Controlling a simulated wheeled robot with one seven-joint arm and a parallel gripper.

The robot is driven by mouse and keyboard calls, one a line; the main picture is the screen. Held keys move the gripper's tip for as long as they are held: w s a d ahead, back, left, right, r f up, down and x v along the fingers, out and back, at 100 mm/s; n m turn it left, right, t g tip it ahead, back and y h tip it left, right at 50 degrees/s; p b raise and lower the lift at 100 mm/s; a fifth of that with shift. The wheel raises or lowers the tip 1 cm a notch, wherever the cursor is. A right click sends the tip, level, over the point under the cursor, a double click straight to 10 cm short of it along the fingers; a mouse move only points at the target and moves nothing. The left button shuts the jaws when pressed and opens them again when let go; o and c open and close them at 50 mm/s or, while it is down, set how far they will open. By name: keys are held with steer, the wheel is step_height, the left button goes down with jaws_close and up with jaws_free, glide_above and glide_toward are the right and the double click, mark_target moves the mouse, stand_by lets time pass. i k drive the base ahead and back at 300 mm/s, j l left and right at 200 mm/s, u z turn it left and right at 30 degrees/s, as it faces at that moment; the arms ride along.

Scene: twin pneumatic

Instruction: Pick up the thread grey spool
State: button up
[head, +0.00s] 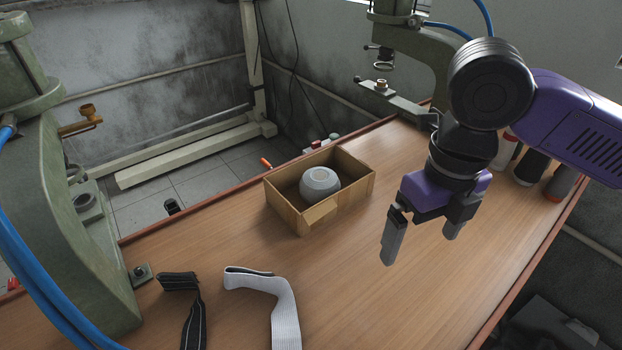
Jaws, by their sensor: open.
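My gripper (419,250) is open and empty above the right part of the wooden table, fingers pointing down. Behind it, at the table's right edge, several spool-like things stand partly hidden by my arm. One is grey with a reddish-orange end (561,183), one is dark (530,167), and one is pale (505,152). I cannot tell for certain which grey thing is the thread spool.
The wooden table (400,315) is clear in front of my gripper. A dark strap (193,310) and a pale ribbed strap (284,310) lie at the front left. Green presses stand at the left (75,180) and the back (425,52).

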mark_target(317, 184)
steer(key=i+j, duration=0.7)
